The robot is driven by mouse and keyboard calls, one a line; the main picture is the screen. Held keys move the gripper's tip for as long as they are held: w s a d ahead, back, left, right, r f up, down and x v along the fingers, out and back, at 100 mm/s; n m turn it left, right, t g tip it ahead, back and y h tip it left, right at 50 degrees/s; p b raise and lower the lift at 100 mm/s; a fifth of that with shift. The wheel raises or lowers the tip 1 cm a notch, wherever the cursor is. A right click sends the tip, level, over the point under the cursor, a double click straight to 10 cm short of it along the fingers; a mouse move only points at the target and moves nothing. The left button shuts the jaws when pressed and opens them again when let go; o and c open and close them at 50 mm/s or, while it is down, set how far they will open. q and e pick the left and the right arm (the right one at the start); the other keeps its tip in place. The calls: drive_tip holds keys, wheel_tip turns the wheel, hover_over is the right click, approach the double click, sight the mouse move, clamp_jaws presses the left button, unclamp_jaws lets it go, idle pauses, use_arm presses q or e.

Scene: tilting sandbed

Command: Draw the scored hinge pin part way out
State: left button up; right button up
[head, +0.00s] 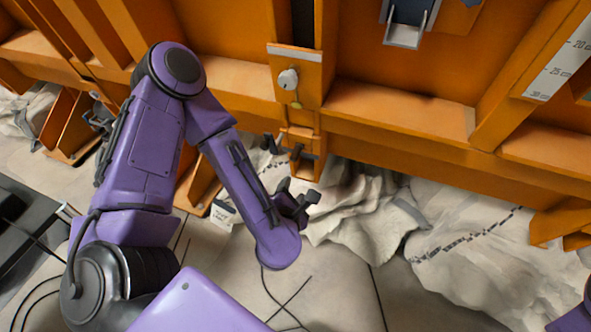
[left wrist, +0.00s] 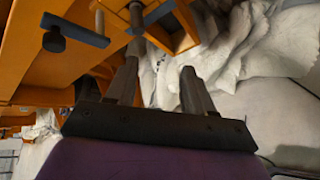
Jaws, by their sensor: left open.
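An orange hinge bracket (head: 303,141) hangs below the orange wall in the head view. It also shows at the top of the left wrist view (left wrist: 180,40). A slim grey upright rod, which looks like the hinge pin (left wrist: 137,18), stands by the bracket there; I cannot make out a score mark on it. My left gripper (head: 303,200) is open and empty, a little below the bracket. In the left wrist view its two dark fingers (left wrist: 158,78) are spread, and the left fingertip overlaps the rod's lower end in the picture. Contact cannot be told. My right gripper is out of view.
A plate with a round knob (head: 288,78) sits above the bracket. A dark bar with a knob (left wrist: 75,32) juts out left of the rod. Crumpled pale sheeting (head: 360,205) lies behind and right of the gripper. Thin cables cross the pale floor (head: 335,290).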

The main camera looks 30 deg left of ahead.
sight(294, 160)
use_arm(q)
drive_tip(key=w+a+n, duration=0.1)
drive_tip(key=w+a, duration=0.1)
drive_tip(key=w, duration=0.1)
drive_tip(key=w+a+n, duration=0.1)
drive_tip(key=w+a, duration=0.1)
drive_tip(key=w, duration=0.1)
drive_tip(key=w+a+n+y, duration=0.1)
drive_tip(key=w+a+n, duration=0.1)
drive_tip(key=w, duration=0.2)
drive_tip(key=shift+f, duration=0.25)
drive_tip(key=shift+s, duration=0.1)
clamp_jaws()
